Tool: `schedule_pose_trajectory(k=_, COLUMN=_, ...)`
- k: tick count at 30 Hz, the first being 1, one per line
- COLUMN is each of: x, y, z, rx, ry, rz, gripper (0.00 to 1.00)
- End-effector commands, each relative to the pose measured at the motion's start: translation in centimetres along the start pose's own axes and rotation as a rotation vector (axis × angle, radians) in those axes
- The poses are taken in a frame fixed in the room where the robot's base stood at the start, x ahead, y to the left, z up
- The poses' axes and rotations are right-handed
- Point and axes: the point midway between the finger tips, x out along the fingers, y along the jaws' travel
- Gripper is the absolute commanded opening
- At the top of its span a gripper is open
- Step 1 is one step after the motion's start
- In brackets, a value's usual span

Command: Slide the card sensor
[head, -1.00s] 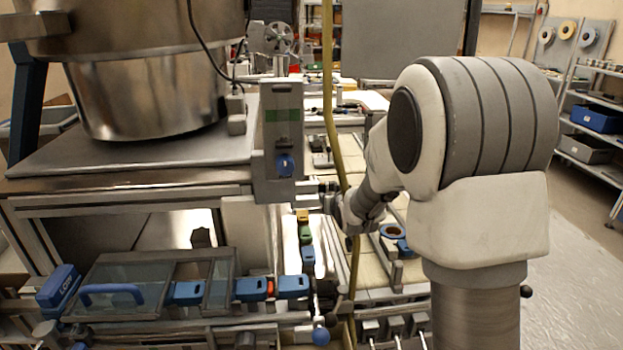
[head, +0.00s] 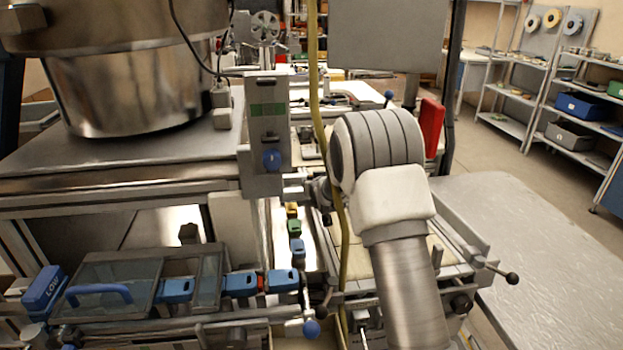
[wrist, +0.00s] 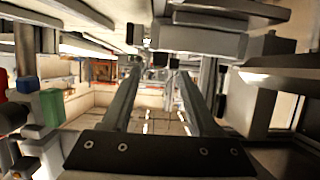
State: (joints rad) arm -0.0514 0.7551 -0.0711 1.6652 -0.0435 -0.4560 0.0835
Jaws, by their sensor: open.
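I cannot tell for sure which part is the card sensor. A grey upright housing (head: 265,135) with a green label and a blue knob stands at the centre of the head view. My gripper is just right of its lower end there, mostly hidden behind my arm. In the wrist view my gripper (wrist: 158,72) is open, its two long fingers apart with nothing seen between them. A grey block (wrist: 200,40) shows above the fingertips; I cannot tell whether they touch it.
A big steel bowl (head: 135,90) stands on a bench at the left. A yellow hose (head: 315,70) hangs close beside my arm. Blue, green and yellow blocks (head: 294,226) line a rail below. A grey table (head: 540,250) at the right is clear.

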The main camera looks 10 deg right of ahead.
Motion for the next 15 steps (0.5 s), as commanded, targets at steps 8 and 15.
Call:
schedule_pose_trajectory(k=8, x=3.9, y=0.0, z=0.0, rx=0.001, ry=0.001, rz=0.000, gripper=0.60)
schedule_pose_trajectory(k=15, x=5.3, y=0.0, z=0.0, rx=0.001, ry=0.001, rz=0.000, gripper=0.60)
